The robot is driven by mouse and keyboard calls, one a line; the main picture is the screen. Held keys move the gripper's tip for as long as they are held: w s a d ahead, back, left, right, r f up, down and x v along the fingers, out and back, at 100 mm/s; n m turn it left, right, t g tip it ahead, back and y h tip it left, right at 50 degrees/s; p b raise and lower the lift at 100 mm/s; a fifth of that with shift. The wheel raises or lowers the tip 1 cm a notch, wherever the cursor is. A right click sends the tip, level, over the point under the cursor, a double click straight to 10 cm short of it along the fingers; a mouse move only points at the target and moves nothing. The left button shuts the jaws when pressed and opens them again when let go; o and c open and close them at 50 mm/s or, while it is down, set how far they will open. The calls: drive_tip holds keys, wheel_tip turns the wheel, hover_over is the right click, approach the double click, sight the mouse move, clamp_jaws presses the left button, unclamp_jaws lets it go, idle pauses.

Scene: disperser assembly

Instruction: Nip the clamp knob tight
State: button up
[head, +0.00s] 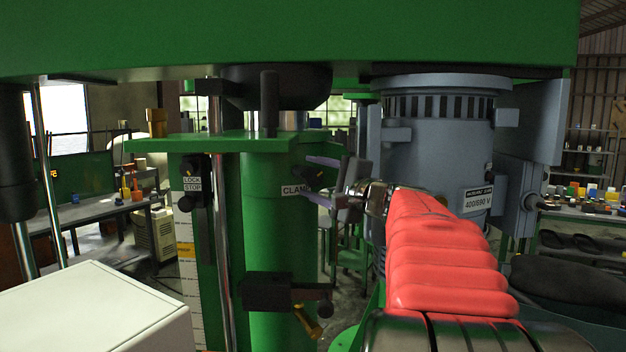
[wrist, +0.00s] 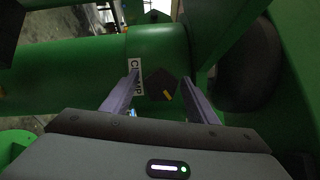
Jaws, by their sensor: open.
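The clamp knob (wrist: 159,86) is a dark, many-sided knob with a yellow mark, on the green column (wrist: 75,72) beside the white CLAMP label (wrist: 137,82). In the head view the knob (head: 306,179) is small and dark, just above the label (head: 296,189). My gripper (wrist: 161,79) is open, with one purple finger on each side of the knob and a visible gap at both sides. In the head view my gripper (head: 318,181) reaches the column from the right. I cannot tell how deep the fingertips sit around the knob.
A LOCK STOP switch (head: 193,182) sits left of the column. A dark block with a brass-coloured handle (head: 308,322) is lower on the column. The grey motor (head: 440,140) stands behind my arm, and a green beam (head: 290,35) spans overhead. A white box (head: 95,310) is at lower left.

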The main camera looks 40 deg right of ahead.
drive_tip(key=s, duration=1.3)
drive_tip(key=shift+s+a+f, duration=0.25)
drive_tip(key=shift+a+f, duration=0.1)
drive_tip(key=shift+r+n, duration=0.3)
drive_tip(key=shift+n, duration=0.6)
drive_tip(key=shift+w, duration=0.15)
drive_tip(key=w, duration=1.3)
drive_tip(key=shift+w+d+r, duration=0.1)
drive_tip(key=shift+w+d, duration=0.25)
drive_tip(key=shift+c, duration=0.2)
drive_tip(key=shift+g, duration=0.3)
drive_tip(key=c, duration=0.9)
